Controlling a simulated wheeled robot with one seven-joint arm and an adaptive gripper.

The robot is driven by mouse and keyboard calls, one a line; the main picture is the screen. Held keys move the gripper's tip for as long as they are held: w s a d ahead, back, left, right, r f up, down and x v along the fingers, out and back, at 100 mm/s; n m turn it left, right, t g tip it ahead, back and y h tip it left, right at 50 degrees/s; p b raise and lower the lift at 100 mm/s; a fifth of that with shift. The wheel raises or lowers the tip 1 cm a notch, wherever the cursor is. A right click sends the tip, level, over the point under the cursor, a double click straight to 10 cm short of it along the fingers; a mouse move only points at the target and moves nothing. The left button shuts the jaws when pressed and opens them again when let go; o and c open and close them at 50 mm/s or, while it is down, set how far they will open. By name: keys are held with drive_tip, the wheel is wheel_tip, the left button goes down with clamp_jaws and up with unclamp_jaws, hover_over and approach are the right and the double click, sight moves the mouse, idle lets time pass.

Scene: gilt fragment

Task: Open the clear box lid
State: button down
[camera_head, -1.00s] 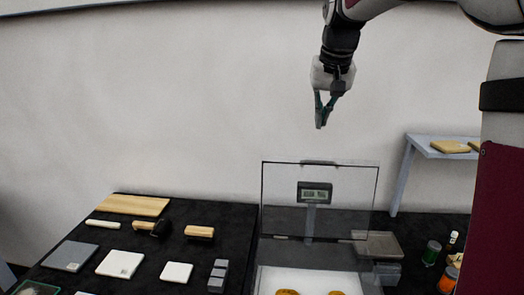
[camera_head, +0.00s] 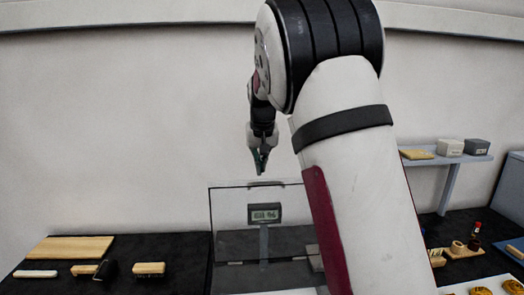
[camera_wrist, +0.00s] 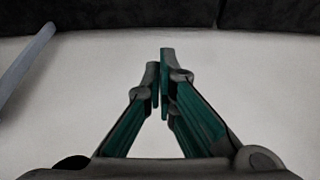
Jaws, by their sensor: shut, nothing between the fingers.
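The clear box lid (camera_head: 230,225) is a see-through panel with dark edges. It stands upright in the head view, left of centre, with a small dark handle (camera_head: 265,184) on its top edge. The box below it is mostly cut off by the picture's lower edge and hidden by my arm. My gripper (camera_head: 259,173) appears just above the handle in the head view, pointing down. I cannot tell their gap in depth. In the wrist view my gripper (camera_wrist: 160,55) shows its fingertips together and empty. The lid is not distinguishable there.
A small display (camera_head: 265,213) on a post shows through the lid. A shelf (camera_head: 450,158) with small blocks stands at right. A grey bar (camera_wrist: 25,62) crosses the wrist view's left.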

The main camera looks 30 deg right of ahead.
drive_tip(key=shift+s+a+f+p, duration=0.1)
drive_tip(key=shift+s+a+p, duration=0.15)
drive_tip(key=shift+s, duration=0.35)
drive_tip(key=shift+s+a+r+p, duration=0.1)
drive_tip(key=shift+s+a+p, duration=0.2)
drive_tip(key=shift+s, duration=0.35)
drive_tip(key=shift+s+a+f+p, duration=0.1)
drive_tip(key=shift+s+a+p, duration=0.15)
drive_tip(key=shift+s, duration=0.35)
drive_tip(key=s+p, duration=0.1)
drive_tip(key=s+a+r+p, duration=0.1)
drive_tip(key=s+p, duration=0.1)
drive_tip(key=s, duration=0.1)
drive_tip(key=shift+a+r, duration=0.25)
drive_tip(key=shift+a, duration=0.1)
